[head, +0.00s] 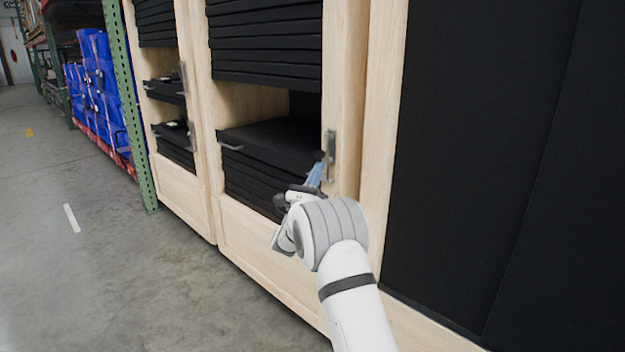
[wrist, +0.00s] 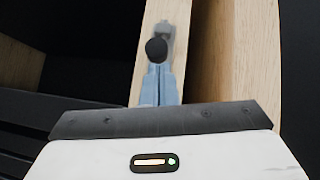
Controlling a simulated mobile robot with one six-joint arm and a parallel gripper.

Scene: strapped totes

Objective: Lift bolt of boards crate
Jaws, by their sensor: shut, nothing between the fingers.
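The boards crate (head: 345,100) is a pale wooden frame holding stacks of black boards (head: 265,150). A grey metal bolt (head: 331,148) is mounted upright on its front post. In the wrist view the bolt (wrist: 169,32) shows on the wooden post, with a round black knob (wrist: 156,49) at its lower part. My gripper (head: 317,172) is at the bolt's lower end; its light blue fingers also show in the wrist view (wrist: 156,80). They are shut with nothing between them, and their tips lie just below the knob. I cannot tell whether they touch it.
Another wooden crate with black boards (head: 168,190) stands to the left, and a tall black panel (head: 480,150) is at right. A green rack post (head: 130,110) and blue totes (head: 97,90) are farther left. The concrete floor (head: 110,270) is open at left.

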